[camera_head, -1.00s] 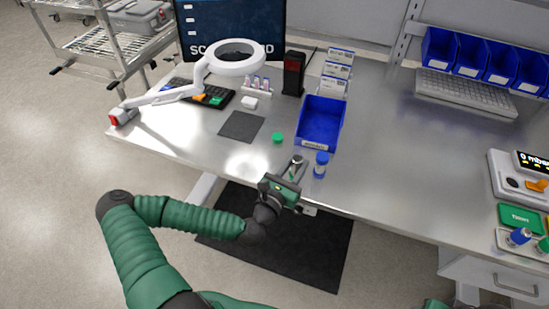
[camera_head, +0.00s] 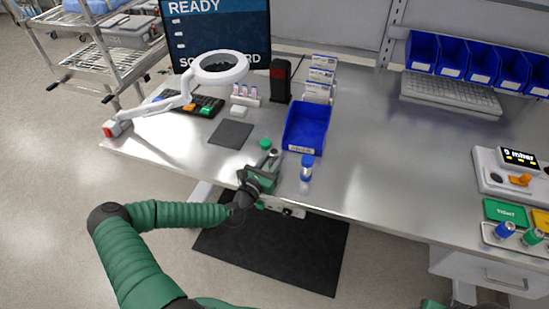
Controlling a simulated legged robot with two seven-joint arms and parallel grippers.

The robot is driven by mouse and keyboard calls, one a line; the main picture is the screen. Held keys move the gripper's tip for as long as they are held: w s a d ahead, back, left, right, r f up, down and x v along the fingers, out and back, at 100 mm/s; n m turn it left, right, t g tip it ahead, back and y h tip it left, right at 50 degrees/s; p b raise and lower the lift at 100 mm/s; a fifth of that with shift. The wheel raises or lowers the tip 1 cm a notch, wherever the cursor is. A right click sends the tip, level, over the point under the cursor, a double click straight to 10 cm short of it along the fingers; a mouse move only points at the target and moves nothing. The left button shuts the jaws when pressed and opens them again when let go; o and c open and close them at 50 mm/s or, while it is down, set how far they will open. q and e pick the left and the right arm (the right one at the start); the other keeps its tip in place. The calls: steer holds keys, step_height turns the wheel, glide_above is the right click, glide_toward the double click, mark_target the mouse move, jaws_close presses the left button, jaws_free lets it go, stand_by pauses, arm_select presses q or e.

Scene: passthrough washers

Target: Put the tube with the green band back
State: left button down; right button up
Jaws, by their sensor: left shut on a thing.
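My left gripper (camera_head: 269,161) is low over the front edge of the bench, left of the blue bin. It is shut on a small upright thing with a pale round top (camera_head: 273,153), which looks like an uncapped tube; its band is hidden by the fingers. A green cap (camera_head: 265,143) is just behind the held thing; I cannot tell whether they touch. A tube with a green top (camera_head: 532,237) stands in a tray (camera_head: 492,237) at the far right, beside a blue-topped one (camera_head: 505,230). My right gripper is out of view.
A blue-capped tube (camera_head: 306,168) stands just right of my gripper, in front of the blue bin (camera_head: 306,128). A dark square mat (camera_head: 231,132) lies to the left. A magnifier lamp (camera_head: 221,68) stands behind. The bench centre-right is clear. A gauge device (camera_head: 508,175) stands at right.

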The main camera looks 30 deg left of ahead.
arm_select(q)
steer(key=c, duration=1.5)
jaws_free()
steer(key=shift+a+f, duration=0.2)
steer(key=shift+a, duration=0.1)
steer(key=o, duration=0.4)
steer(key=a, duration=0.2)
steer(key=shift+s+a+f, duration=0.1)
steer(key=shift+a+f, duration=0.2)
steer(key=shift+o, duration=0.2)
steer(key=shift+d+r, duration=0.1)
steer(key=shift+d, duration=0.15)
steer(key=shift+d+r+p, duration=0.7)
steer(key=shift+r, duration=0.1)
steer(key=s+b, duration=0.1)
steer(key=s, duration=0.1)
steer(key=s+f, duration=0.1)
steer(key=s, duration=0.1)
steer(key=shift+d+b, duration=0.2)
steer(key=shift+b, duration=0.15)
steer(key=s+b, duration=0.1)
steer(key=s, duration=0.7)
steer(key=shift+d+r, duration=0.15)
steer(key=shift+r, duration=0.05)
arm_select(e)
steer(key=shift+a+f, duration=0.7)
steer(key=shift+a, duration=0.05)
